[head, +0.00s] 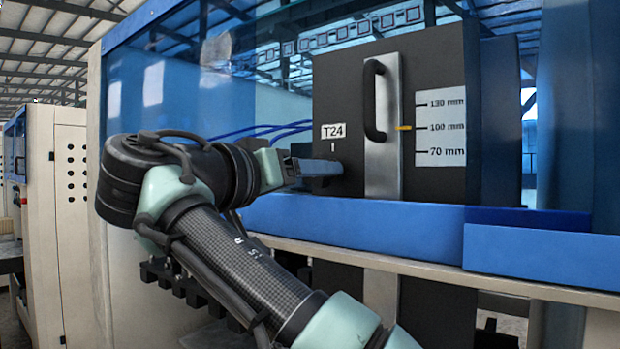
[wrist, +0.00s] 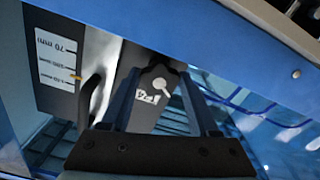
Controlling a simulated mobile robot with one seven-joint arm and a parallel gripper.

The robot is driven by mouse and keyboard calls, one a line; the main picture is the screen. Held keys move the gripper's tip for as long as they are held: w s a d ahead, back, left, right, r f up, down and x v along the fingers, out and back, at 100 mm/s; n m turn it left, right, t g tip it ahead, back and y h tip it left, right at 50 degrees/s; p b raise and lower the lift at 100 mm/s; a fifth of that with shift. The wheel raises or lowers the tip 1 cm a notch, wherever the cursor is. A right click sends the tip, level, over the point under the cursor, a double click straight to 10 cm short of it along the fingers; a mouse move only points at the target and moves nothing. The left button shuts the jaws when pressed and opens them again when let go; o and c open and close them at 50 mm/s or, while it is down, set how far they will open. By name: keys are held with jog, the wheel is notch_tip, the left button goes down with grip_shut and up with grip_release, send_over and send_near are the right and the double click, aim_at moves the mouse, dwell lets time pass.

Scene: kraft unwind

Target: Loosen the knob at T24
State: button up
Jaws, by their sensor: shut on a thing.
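The T24 label (head: 333,131) is a white plate on the left of a dark panel (head: 440,75). The dark knob (wrist: 155,73) sits at this label, with a pale round mark on its face in the wrist view. My gripper (head: 336,168) reaches the panel from the left, just below the label. In the wrist view my gripper (wrist: 160,76) has its two blue fingers on either side of the knob, shut on it. In the head view the fingers mostly hide the knob.
A black handle (head: 374,100) on a metal strip stands right of the label. A yellow pointer (head: 403,128) is at the 100 mm mark of a white scale (head: 440,127). A blue rail (head: 350,226) runs below my gripper. Blue cables (head: 270,130) pass behind it.

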jog(key=shift+r+n+b, duration=0.15)
jog(key=shift+n+b, duration=1.1)
jog(key=shift+n, duration=0.15)
jog(key=o, duration=1.4)
jog(key=shift+f, duration=0.2)
